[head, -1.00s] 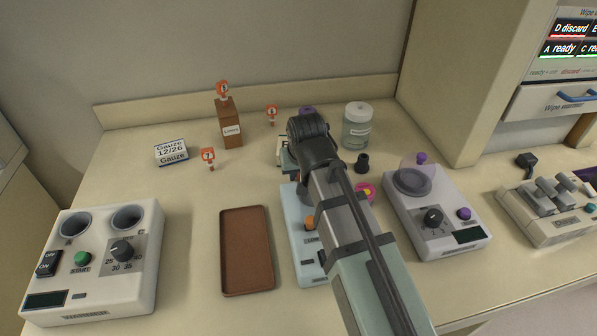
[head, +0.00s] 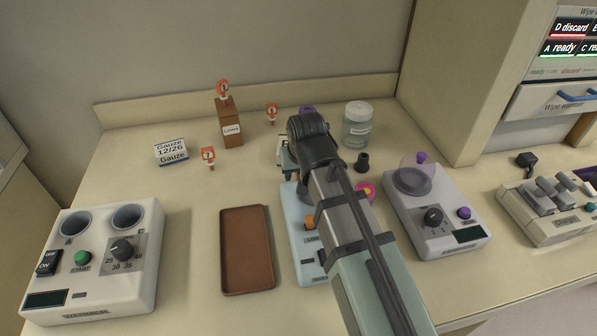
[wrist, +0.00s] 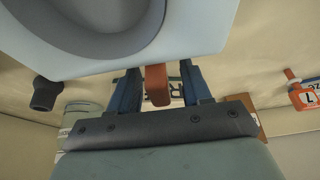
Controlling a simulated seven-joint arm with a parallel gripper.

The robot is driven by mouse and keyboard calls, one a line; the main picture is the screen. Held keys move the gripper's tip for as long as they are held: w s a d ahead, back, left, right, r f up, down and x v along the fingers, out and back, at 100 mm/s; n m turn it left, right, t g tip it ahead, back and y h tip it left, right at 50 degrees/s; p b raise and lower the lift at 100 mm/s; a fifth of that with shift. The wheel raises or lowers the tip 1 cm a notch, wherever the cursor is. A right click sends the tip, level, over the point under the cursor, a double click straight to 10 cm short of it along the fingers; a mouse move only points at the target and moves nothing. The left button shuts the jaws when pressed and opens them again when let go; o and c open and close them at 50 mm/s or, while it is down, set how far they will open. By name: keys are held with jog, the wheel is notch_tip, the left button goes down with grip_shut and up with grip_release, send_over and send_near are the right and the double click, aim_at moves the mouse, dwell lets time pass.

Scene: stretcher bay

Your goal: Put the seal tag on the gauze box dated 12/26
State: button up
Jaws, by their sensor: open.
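The gauze box dated 12/26 (head: 171,152) is a white and blue box at the left of the counter. An orange numbered tag (head: 208,154) stands just right of it; it seems to show in the wrist view (wrist: 305,97). Another orange tag (head: 272,113) stands farther back, and one (head: 223,91) is atop the brown Liners box (head: 229,125). I cannot tell which is the seal tag. My gripper (wrist: 162,88) is open, its blue fingers either side of a reddish-orange piece (wrist: 157,85); I cannot tell what it is.
A pale blue device (head: 306,265) lies beneath my arm; a pale box behind it is mostly hidden. A brown tray (head: 229,285) is empty. A lidded jar (head: 357,127) and dark cup (head: 362,162) stand right. White devices flank the counter. Room is free between gauze box and tray.

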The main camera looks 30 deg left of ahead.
jog(key=v, duration=1.1)
jog(key=shift+r, duration=0.2)
jog(key=shift+o, duration=0.6)
jog(key=shift+s+d+r, duration=0.1)
jog(key=shift+s+r, duration=0.05)
jog(key=shift+r, duration=0.1)
